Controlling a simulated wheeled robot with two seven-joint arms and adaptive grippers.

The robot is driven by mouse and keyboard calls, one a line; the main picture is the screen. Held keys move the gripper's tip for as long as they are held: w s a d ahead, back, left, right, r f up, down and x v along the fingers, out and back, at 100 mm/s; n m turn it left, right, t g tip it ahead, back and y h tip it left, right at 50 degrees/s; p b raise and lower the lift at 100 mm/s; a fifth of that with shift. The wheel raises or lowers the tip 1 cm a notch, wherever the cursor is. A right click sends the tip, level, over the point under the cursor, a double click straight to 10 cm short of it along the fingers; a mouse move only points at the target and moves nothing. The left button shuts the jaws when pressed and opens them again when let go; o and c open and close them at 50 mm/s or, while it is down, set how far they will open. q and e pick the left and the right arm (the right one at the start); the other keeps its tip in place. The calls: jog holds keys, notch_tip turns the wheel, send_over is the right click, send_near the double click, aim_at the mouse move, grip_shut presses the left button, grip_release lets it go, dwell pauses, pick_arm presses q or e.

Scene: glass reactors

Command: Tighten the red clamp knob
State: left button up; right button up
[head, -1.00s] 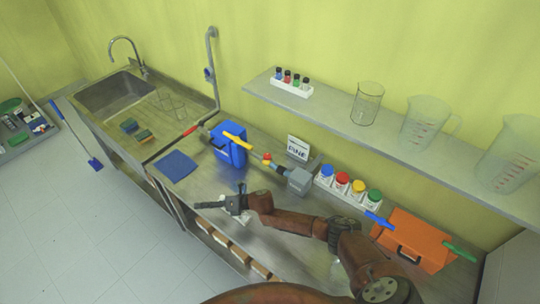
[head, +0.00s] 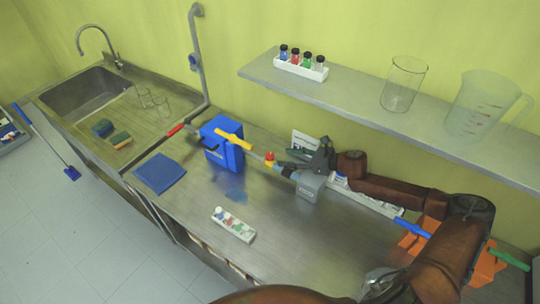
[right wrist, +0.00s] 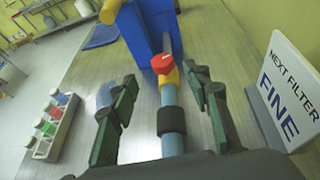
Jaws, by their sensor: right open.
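The red clamp knob (head: 269,157) sits on a yellow fitting on the pipe, just right of the blue box (head: 222,146). It also shows near the middle of the right wrist view (right wrist: 162,63). My right gripper (head: 291,160) is open and empty, just right of the knob. In the right wrist view its fingers (right wrist: 161,88) are spread either side of the blue-grey pipe (right wrist: 168,122), with the knob ahead between the fingertips. I see no contact with the knob. My left gripper is not in view.
A sign (right wrist: 286,90) reading "NEXT FILTER FINE" stands close to the right finger. A white rack of small bottles (head: 234,224) lies on the bench front. The shelf (head: 420,125) with glassware hangs above my arm. A blue mat (head: 160,173) lies left.

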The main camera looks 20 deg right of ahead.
aim_at(271, 155)
jog(key=shift+w+a+r, duration=0.1)
jog(key=shift+w, duration=0.05)
jog(key=x, duration=0.6)
jog(key=shift+w+a+f+p, duration=0.1)
jog(key=shift+w+f+p, duration=0.2)
jog(key=shift+w, duration=0.1)
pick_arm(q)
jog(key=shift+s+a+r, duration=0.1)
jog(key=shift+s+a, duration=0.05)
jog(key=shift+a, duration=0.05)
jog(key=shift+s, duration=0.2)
pick_arm(e)
jog(key=shift+c, duration=0.6)
